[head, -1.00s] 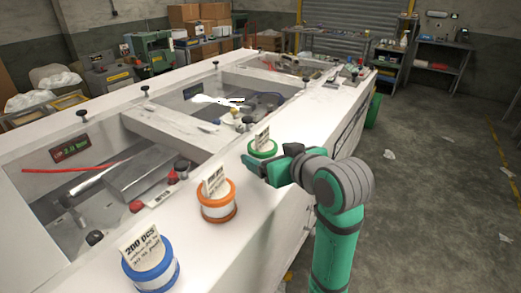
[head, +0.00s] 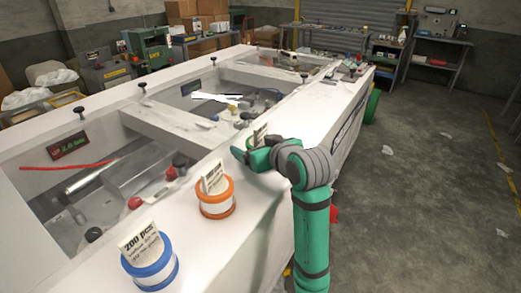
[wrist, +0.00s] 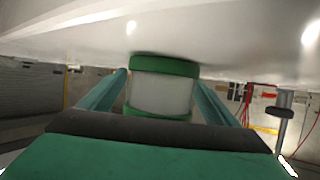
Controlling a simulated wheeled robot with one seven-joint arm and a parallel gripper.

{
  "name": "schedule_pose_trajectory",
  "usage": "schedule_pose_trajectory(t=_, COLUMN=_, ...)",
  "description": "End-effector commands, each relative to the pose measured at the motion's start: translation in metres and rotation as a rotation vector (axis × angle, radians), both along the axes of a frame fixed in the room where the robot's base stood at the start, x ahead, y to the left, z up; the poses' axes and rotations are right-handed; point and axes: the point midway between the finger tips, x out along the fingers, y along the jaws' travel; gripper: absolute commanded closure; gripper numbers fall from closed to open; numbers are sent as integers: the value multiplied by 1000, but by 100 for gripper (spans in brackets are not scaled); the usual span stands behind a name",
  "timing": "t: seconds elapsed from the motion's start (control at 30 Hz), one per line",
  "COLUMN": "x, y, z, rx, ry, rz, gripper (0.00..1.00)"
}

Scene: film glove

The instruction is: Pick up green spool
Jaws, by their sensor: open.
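The green spool, a white core between two green rims, shows in the wrist view (wrist: 162,90) in the middle, between the two fingers of my gripper (wrist: 163,98). The wrist picture is upside down, with the white bench top above. In the head view my gripper (head: 247,152) is at the bench's right edge and hides most of the spool; its paper tag (head: 260,133) sticks up behind the gripper. The fingers are open, one on each side of the spool. I cannot tell whether they touch it.
An orange spool (head: 216,198) and a blue spool (head: 150,264) stand nearer on the same white bench edge (head: 195,235), each with a paper tag. Recessed bays with tools lie to their left. The bench top beyond my gripper is mostly clear.

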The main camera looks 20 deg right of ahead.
Motion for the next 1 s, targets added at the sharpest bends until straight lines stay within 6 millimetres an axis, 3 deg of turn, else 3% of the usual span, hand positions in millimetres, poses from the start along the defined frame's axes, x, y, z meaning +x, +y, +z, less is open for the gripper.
schedule_pose_trajectory(t=0.03, x=0, y=0, z=0, rx=0, ry=0, rz=0, gripper=17)
schedule_pose_trajectory(t=0.23, x=-1, y=-1, z=0, rx=0, ry=0, rz=-2, gripper=65)
schedule_pose_trajectory(t=0.67, x=0, y=1, z=6, rx=-1, ry=-2, rz=3, gripper=65)
schedule_pose_trajectory(t=0.87, x=0, y=2, z=31, rx=-1, ry=-4, rz=3, gripper=65)
schedule_pose_trajectory(t=1.0, x=-20, y=11, z=60, rx=-6, ry=-8, rz=3, gripper=65)
